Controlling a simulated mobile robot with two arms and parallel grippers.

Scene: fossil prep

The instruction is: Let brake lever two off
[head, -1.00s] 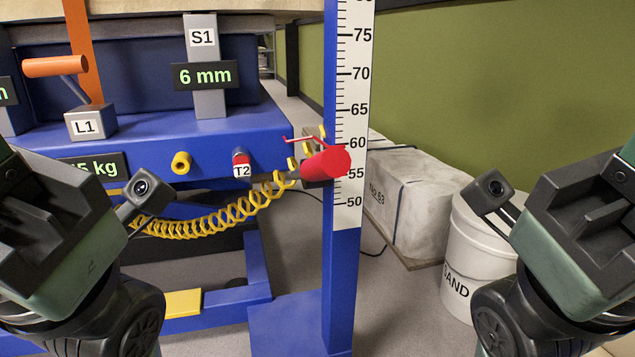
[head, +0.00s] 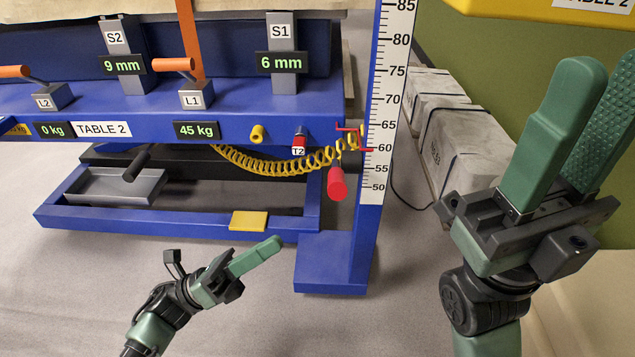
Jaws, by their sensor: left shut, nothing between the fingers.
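The lever marked L2 (head: 55,96) is at the far left of the blue table. It has a grey block and an orange handle (head: 14,71) pointing up and left. A similar lever marked L1 (head: 195,97) stands to its right, its orange handle also tilted up to the left. My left gripper (head: 270,249) is shut and empty, low in front of the table, well away from both levers. My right gripper (head: 600,85) is open and empty, raised at the right, with textured green fingers.
The blue table frame (head: 210,125) carries displays reading 0 kg and 45 kg. Grey blocks (head: 470,150) lie behind. The floor in front is clear.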

